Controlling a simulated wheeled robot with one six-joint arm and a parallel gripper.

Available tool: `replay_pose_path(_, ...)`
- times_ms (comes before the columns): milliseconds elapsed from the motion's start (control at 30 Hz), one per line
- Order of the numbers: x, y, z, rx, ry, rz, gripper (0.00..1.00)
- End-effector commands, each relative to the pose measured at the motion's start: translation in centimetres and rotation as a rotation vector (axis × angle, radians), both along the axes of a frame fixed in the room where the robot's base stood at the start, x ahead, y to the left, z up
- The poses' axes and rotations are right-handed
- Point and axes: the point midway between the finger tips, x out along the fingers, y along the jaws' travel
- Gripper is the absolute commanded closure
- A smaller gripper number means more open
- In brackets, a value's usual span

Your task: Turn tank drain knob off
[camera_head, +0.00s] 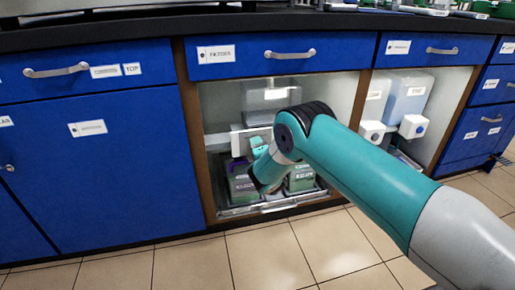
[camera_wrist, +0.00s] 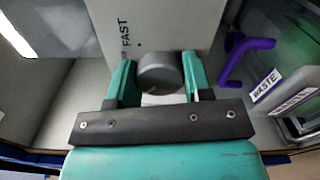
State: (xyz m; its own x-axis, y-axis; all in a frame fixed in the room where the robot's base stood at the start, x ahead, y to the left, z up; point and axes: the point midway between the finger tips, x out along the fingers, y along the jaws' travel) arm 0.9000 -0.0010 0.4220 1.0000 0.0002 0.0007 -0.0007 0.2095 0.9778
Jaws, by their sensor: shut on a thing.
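In the wrist view, a round grey knob (camera_wrist: 160,70) stands out from a pale grey panel (camera_wrist: 185,22) with the word "FAST" on it. The two teal fingers of my gripper (camera_wrist: 160,77) are on either side of the knob and shut on it. In the head view, my gripper (camera_head: 258,148) reaches into the open cabinet bay, below a translucent tank (camera_head: 270,92). The knob is hidden there, and its exact turn position cannot be told.
A purple handle (camera_wrist: 238,58) is close to the right finger, beside a bin labelled "WASTE" (camera_wrist: 266,84). Brown cabinet posts (camera_head: 195,150) flank the bay. Blue doors (camera_head: 100,165) are on the left. The tiled floor in front is clear.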

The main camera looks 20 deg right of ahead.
Motion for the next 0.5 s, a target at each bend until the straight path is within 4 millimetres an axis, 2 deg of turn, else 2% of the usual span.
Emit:
replay_pose_path(33, -0.07, 0.06, -0.11, -0.003, 0.002, 0.001, 0.78)
replay_pose_path(67, -0.07, 0.06, -0.11, -0.003, 0.002, 0.001, 0.50)
replay_pose_path(100, -0.07, 0.06, -0.10, -0.002, 0.002, 0.001, 0.40)
replay_pose_path(167, -0.06, 0.04, -0.10, -0.002, 0.002, 0.001, 0.29)
replay_pose_path(500, -0.31, 0.02, -0.05, 0.001, 0.003, -0.001, 0.29)
